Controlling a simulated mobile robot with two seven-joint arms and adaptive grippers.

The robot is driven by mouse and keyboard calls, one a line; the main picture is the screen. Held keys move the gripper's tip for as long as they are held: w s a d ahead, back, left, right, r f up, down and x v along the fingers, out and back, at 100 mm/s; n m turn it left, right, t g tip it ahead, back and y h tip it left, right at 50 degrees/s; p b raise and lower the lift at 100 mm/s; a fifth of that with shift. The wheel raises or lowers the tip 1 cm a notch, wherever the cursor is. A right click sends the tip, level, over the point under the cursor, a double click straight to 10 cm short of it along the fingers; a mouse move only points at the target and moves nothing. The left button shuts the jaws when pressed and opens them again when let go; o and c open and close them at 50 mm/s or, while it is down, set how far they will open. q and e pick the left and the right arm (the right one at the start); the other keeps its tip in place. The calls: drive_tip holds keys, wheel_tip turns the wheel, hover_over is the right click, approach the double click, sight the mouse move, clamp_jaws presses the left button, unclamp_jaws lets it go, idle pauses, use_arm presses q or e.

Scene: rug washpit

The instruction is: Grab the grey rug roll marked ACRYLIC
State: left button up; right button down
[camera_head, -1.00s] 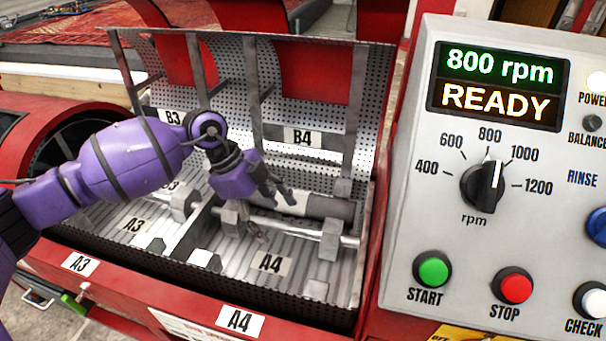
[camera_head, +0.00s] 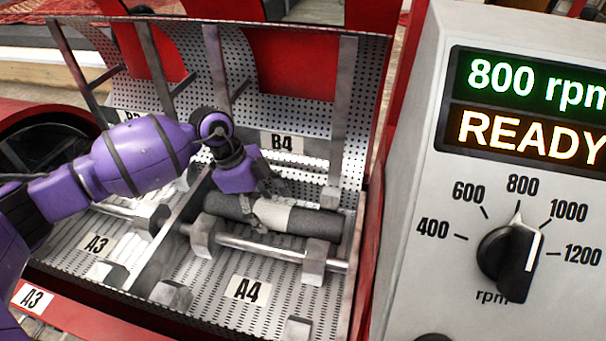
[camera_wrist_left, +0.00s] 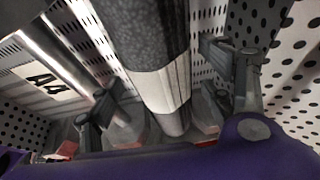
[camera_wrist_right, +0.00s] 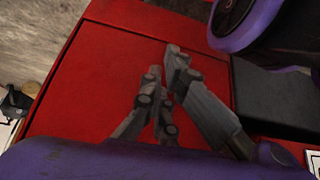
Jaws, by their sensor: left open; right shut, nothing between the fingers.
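A grey rug roll (camera_head: 315,222) with a pale band lies in the perforated metal bin, behind a metal bar in the A4/B4 bay. I cannot read any marking on the band. My left gripper (camera_head: 262,207) is at the roll, near the band, its fingers partly hiding it. In the left wrist view the roll (camera_wrist_left: 152,35) runs between the spread fingers of my left gripper (camera_wrist_left: 165,100), one on each side; I cannot tell whether they touch it. My right gripper (camera_wrist_right: 165,65) is shut and empty over a red surface; it is outside the head view.
A metal bar (camera_head: 265,245) on blocks runs in front of the roll. A divider (camera_head: 160,255) separates the A3 bay on the left. The B4 label (camera_head: 282,144) is on the back wall, the A4 label (camera_head: 247,289) on the floor. A control panel (camera_head: 480,60) stands at the right.

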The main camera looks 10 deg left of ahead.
use_arm(q)
drive_tip(key=shift+x, duration=0.9)
drive_tip(key=shift+r, duration=0.1)
drive_tip(key=c, duration=1.8)
